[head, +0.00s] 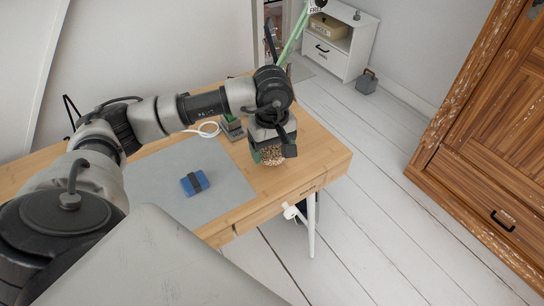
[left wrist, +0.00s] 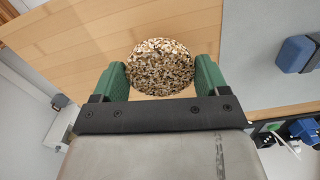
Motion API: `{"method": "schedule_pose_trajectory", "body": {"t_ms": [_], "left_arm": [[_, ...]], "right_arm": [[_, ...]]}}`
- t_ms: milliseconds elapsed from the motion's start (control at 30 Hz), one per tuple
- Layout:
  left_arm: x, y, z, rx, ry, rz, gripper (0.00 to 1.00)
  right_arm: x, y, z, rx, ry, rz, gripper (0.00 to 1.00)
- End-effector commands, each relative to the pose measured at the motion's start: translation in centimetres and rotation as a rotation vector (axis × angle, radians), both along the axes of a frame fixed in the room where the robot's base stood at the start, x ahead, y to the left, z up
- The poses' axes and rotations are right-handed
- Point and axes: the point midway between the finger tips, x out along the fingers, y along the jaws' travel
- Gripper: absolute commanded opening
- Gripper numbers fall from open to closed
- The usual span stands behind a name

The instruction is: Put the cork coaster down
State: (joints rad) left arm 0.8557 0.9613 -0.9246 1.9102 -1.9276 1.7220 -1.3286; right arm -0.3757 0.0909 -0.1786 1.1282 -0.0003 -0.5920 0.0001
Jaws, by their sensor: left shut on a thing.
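The cork coaster (left wrist: 160,66) is a round, speckled brown disc. It sits between the two green fingers of my left gripper (left wrist: 160,75) in the left wrist view, with a finger against each side. In the head view the coaster (head: 272,156) shows below my left gripper (head: 270,150), over the right part of the wooden desk (head: 318,160). The wrist partly hides it there. I cannot tell whether the coaster touches the desk top. My right gripper is not in view.
A grey mat (head: 150,178) covers the desk's middle, with a blue block with a dark band (head: 194,183) on it. A small dark holder (head: 232,128) and a white cable ring (head: 208,129) lie behind. The desk's right end is bare. A wooden wardrobe (head: 490,150) stands apart at right.

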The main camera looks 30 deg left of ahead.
Motion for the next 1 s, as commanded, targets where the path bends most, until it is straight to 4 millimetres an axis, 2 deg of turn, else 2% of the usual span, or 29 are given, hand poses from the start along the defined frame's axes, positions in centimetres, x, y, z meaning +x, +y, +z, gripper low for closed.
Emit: {"method": "schedule_pose_trajectory", "body": {"t_ms": [200,400,700,733,800,900,1000], "left_arm": [[-0.1,0.0,-3.2,0.001,0.004,0.001,0.52],[0.0,0.0,-3.3,0.001,0.001,0.0,0.52],[0.0,-0.1,-3.5,0.001,0.002,0.0,0.52],[0.0,-0.1,-3.5,0.001,0.002,0.0,0.76],[0.0,-0.1,-3.5,0.001,0.002,0.0,0.87],[0.0,-0.1,-3.5,0.001,0.002,0.0,1.0],[0.0,0.0,-3.5,0.001,0.002,0.0,1.0]], "right_arm": [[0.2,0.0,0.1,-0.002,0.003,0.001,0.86],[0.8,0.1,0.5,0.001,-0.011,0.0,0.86],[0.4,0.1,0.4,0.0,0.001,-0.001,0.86],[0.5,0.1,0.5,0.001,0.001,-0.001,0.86],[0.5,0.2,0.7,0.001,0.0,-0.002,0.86],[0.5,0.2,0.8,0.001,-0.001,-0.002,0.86],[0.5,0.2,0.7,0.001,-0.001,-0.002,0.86]]}}
